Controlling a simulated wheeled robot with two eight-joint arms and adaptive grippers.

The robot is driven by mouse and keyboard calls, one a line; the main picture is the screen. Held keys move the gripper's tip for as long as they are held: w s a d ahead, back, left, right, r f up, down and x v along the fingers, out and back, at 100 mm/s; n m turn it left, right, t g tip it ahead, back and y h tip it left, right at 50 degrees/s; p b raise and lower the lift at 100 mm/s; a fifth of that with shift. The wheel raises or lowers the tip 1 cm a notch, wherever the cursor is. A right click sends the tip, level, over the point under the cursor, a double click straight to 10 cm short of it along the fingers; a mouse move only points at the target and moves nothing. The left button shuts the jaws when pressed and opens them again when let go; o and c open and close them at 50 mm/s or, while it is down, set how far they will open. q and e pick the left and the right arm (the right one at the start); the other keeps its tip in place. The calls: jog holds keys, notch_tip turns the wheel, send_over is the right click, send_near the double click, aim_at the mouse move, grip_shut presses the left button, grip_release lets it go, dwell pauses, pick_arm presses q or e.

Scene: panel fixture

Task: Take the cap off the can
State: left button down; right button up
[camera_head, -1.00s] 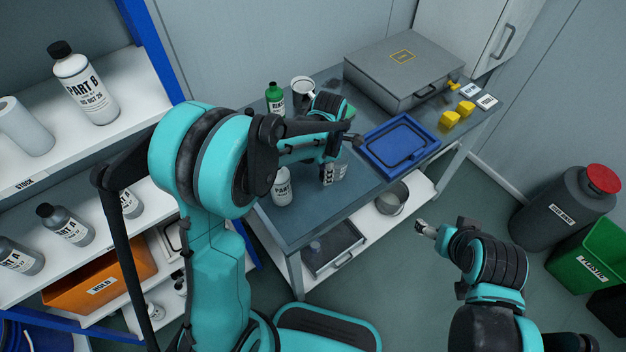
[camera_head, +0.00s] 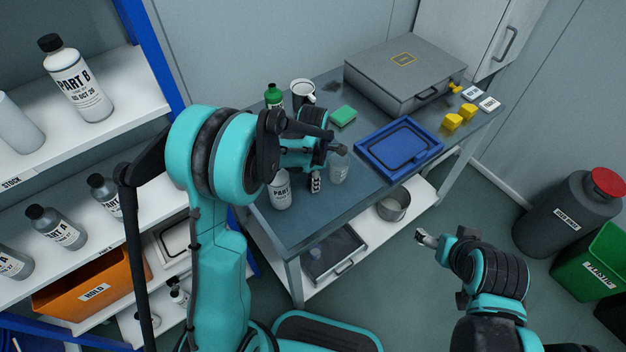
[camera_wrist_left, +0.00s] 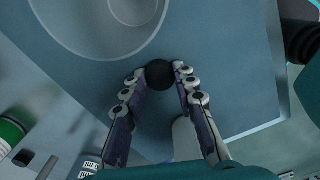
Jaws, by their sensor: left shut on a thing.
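A large grey can (camera_head: 562,222) with a red cap (camera_head: 608,182) stands on the floor at the far right; the cap sits on it. My left gripper (camera_head: 316,183) is low over the workbench, away from that can. In the left wrist view its fingertips (camera_wrist_left: 160,76) are shut on a round black cap-like thing (camera_wrist_left: 158,73). A white labelled bottle (camera_head: 280,192) stands just left of this gripper; its top is hidden by my arm. My right gripper (camera_head: 425,237) is above the floor, left of the can; its jaws are too small to read.
On the workbench (camera_head: 335,209) are a clear beaker (camera_head: 340,168), a blue tray (camera_head: 375,163), a green sponge (camera_head: 343,116), a green-capped bottle (camera_head: 273,95), a mug (camera_head: 303,92) and a grey case (camera_head: 398,75). A green bin (camera_head: 596,262) stands beside the can.

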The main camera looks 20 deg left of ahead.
pick_arm(q)
jog(key=c, duration=1.2)
grip_release()
jog(key=shift+f, duration=0.1)
